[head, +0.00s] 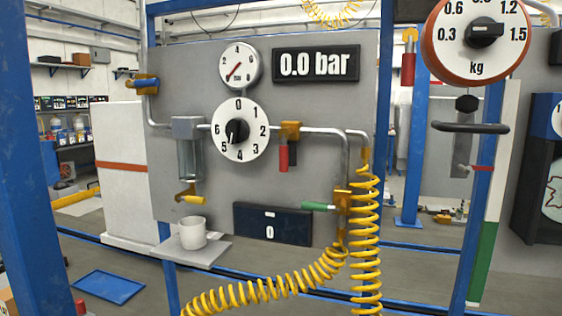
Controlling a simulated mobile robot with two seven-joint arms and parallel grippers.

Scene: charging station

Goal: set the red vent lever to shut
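A red lever (283,157) hangs straight down from a brass valve (290,131) on the horizontal pipe, right of the numbered white dial; it stands across the pipe. A second red lever (408,68) hangs down from a brass fitting (410,35) at the upper right, beside the kg dial. No label shows which of the two is the vent lever. The display (315,64) reads 0.0 bar. The round gauge (239,63) has its red needle pointing to the lower left. Neither of my grippers is in view.
A green lever (315,206) points left from a lower brass valve. A coiled yellow hose (366,240) hangs in front of the panel. A white mug (193,233) stands on a small shelf (212,247) under a yellow-handled tap (193,199). A blue post (30,150) stands at the left.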

